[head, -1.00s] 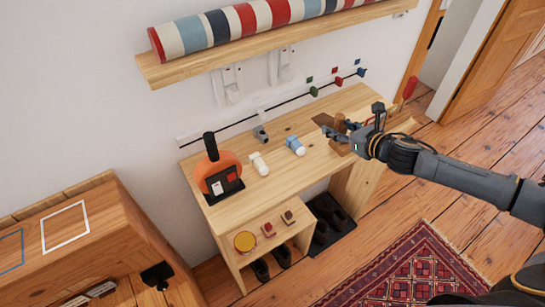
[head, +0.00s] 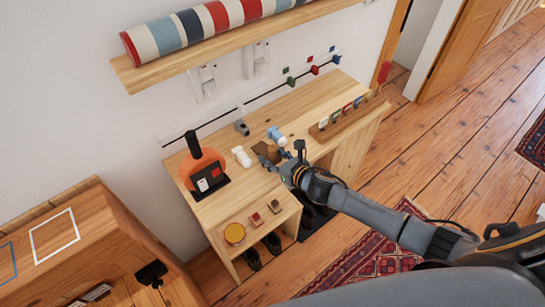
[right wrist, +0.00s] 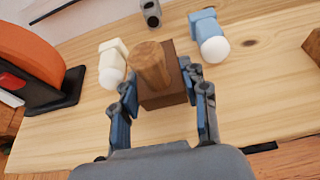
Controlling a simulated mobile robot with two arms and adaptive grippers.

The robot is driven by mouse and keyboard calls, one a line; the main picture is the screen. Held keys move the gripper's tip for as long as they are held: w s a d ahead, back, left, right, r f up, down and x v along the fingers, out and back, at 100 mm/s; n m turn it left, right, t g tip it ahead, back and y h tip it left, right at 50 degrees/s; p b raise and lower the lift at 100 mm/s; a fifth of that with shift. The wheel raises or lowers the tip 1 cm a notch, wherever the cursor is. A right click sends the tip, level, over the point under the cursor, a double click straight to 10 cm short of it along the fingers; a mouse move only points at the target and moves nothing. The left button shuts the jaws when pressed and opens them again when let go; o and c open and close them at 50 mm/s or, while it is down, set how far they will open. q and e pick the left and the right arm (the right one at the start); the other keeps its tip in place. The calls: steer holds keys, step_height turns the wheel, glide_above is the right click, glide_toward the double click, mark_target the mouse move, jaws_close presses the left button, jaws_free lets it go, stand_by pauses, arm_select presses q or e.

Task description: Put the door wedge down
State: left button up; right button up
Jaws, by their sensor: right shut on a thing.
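The door wedge is a dark brown wooden block (right wrist: 178,85) with a lighter, round wooden knob (right wrist: 150,66) on it. My right gripper (right wrist: 163,100) is shut on it, one finger on each side, in the right wrist view. In the head view my right gripper (head: 276,163) is at the front middle of the wooden desk (head: 215,207), and the brown wedge (head: 261,149) shows partly beyond the fingers. The wedge is over the desktop; I cannot tell whether its underside touches the wood. My left gripper is not in view.
A white-capped cream bottle (head: 241,156) and a blue one (head: 276,135) stand or lie close to the wedge. An orange round object (head: 203,172) in a black stand is at left. A wooden rack (head: 345,118) with coloured pieces lines the right end. Bare desktop lies between.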

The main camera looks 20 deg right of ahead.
steer(key=shift+f, duration=0.35)
steer(key=shift+f, duration=0.1)
steer(key=o, duration=1.2)
steer(key=shift+s+d+r, duration=0.2)
steer(key=shift+s, duration=0.15)
steer(key=shift+b+v, duration=0.75)
steer(key=shift+v, duration=4.85)
